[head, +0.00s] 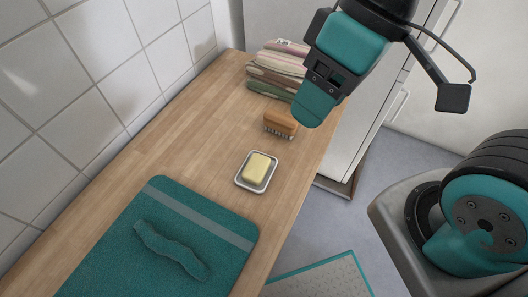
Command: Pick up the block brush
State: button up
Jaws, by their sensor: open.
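The block brush (281,122) has a wooden back and lies bristles down on the wooden counter, near its right edge. My gripper (311,106) is in the upper right of the head view, beside and partly over the brush's right end. It holds nothing that I can see. Only one teal fingertip shows clearly, and the gap between the fingers is hidden from this angle. I cannot tell how far above the counter it is.
A soap bar (257,168) sits in a white dish (240,182) nearer than the brush. Folded striped cloths (272,70) are stacked behind it. A teal mat (110,245) covers the near counter (190,125). Tiled wall stands left; a white cabinet (352,125) stands right.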

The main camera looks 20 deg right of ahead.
aim_at(286, 124)
jog(key=u, duration=2.8)
jog(key=k, duration=1.1)
jog(key=z, duration=1.9)
jog(key=i, duration=0.5)
